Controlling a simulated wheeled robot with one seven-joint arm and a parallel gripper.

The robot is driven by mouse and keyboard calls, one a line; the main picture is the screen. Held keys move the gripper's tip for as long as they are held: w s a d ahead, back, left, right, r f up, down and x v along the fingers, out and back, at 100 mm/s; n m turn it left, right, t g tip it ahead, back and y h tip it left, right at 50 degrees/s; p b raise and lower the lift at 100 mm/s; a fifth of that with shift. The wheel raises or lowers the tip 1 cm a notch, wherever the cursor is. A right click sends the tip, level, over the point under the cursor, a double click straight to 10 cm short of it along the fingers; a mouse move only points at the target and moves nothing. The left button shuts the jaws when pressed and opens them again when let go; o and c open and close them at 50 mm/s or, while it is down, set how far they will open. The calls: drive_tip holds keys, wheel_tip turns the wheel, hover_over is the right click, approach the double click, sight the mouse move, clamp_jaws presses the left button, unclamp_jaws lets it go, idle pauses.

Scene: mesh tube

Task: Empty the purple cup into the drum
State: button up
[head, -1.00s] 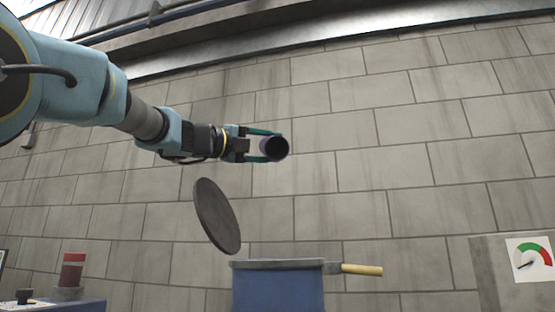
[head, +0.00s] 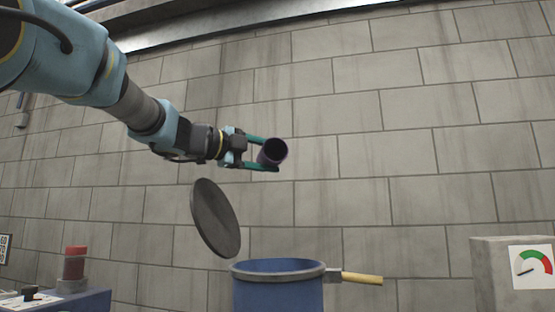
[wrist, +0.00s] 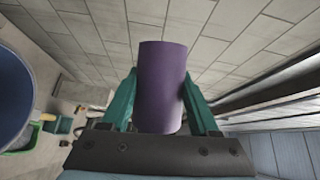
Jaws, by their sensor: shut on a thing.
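The purple cup (head: 270,154) is tilted in the head view, its dark mouth facing the camera and up to the right. My gripper (head: 268,153) is shut on the cup, with a green finger on each side of it. The cup's side also shows in the wrist view (wrist: 161,85) between the green fingers. The blue drum (head: 278,291) stands below the cup, with a grey rim and an open top. The cup is well above the drum and apart from it. What is inside the cup cannot be seen.
A round dark lid (head: 215,217) stands tilted at the drum's left, below my gripper. A yellow handle (head: 361,279) sticks out to the right of the rim. A gauge (head: 532,266) is at far right, a red-topped post (head: 75,262) at left. A block wall stands behind.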

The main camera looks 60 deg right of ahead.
drive_tip(key=shift+w+d+n+p, duration=0.2)
drive_tip(key=shift+n+p, duration=0.4)
drive_tip(key=shift+p, duration=0.35)
drive_tip(key=p, duration=0.1)
drive_tip(key=w+d+n+y+p, duration=0.1)
drive_tip(key=p, duration=0.1)
drive_tip(key=shift+f, duration=0.3)
drive_tip(key=r+n+y+p, duration=0.1)
drive_tip(key=n+p, duration=0.1)
drive_tip(key=p, duration=0.7)
drive_tip(key=shift+w+r+n, duration=0.1)
drive_tip(key=shift+n, duration=0.2)
drive_tip(key=shift+r+p, duration=0.1)
drive_tip(key=shift+p, duration=0.9)
